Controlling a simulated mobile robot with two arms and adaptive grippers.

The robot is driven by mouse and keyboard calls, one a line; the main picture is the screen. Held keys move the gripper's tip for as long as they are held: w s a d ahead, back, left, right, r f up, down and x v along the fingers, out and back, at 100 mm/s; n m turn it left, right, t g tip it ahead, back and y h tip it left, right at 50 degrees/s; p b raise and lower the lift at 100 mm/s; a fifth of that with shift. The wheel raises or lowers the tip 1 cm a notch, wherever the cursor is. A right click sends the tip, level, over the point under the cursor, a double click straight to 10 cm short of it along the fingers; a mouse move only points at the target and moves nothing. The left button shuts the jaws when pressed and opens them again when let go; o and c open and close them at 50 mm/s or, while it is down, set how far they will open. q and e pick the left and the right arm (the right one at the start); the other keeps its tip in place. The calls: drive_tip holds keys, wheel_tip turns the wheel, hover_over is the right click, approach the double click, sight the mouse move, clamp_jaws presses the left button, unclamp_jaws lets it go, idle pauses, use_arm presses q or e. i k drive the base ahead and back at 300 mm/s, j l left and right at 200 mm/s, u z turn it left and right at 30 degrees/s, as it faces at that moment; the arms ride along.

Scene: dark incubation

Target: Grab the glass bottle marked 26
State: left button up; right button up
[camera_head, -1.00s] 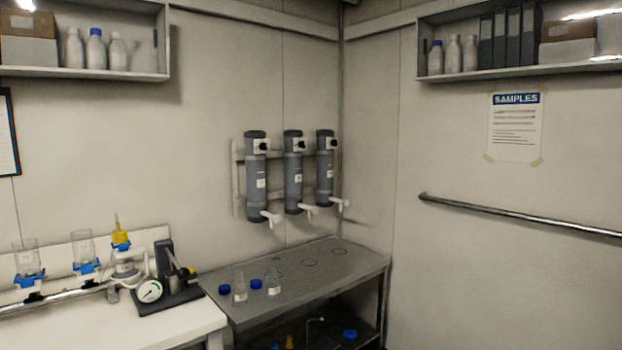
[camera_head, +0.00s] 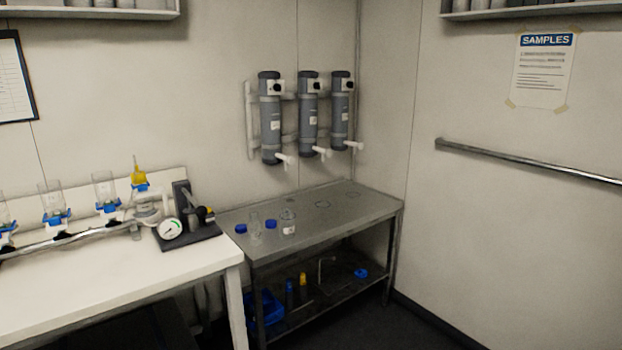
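Two clear glass bottles stand upright and uncapped on the grey metal table in the corner. One is the left bottle (camera_head: 255,226); the other is the right bottle (camera_head: 288,222), which has a pale label. The labels are too small to read, so I cannot tell which is marked 26. Two blue caps lie by them, one left of the left bottle (camera_head: 241,229) and one between the bottles (camera_head: 271,225). Neither of my grippers is in view.
The grey metal table (camera_head: 335,213) is clear at its right half, with circles marked on top. Three grey cylinders with taps (camera_head: 308,112) hang above it. A white bench (camera_head: 120,262) with filter glassware and a gauge (camera_head: 171,229) adjoins at left. A lower shelf holds a blue container (camera_head: 268,308).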

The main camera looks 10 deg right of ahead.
sight(286, 227)
drive_tip(key=i+l, duration=0.2)
drive_tip(key=i, duration=0.2)
drive_tip(key=i+l, duration=0.2)
drive_tip(key=i, duration=0.25)
drive_tip(key=i+l, duration=0.15)
drive_tip(key=i, duration=0.25)
drive_tip(key=i+l+z, duration=0.1)
drive_tip(key=i, duration=0.35)
drive_tip(key=l, duration=0.1)
